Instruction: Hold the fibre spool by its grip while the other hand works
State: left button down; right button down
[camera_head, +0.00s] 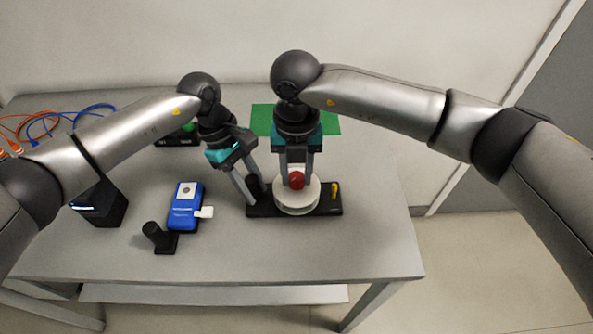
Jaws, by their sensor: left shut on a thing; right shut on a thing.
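The fibre spool (297,206) is a white round disc with a red knob (296,181) on top, set on a black base (262,211). A black upright grip (255,187) stands at the left end of the base. My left gripper (248,190) comes down tilted and is shut on this black grip. My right gripper (297,178) points straight down over the spool and is shut on the red knob. Its fingers hide part of the spool's far side.
A small yellow peg (334,190) stands at the base's right end. Left of it all are a blue device (186,208) with a white tab, a black post (156,236), a black box (101,208) and loose cables (50,122). A green mat (327,123) lies behind. The table's front right is clear.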

aim_at(296, 177)
dwell(0.3)
jog(key=c, duration=0.5)
grip_release()
notch_tip(296, 177, up, 12)
dwell(0.4)
pick_arm(q)
jog(key=c, duration=0.5)
grip_release()
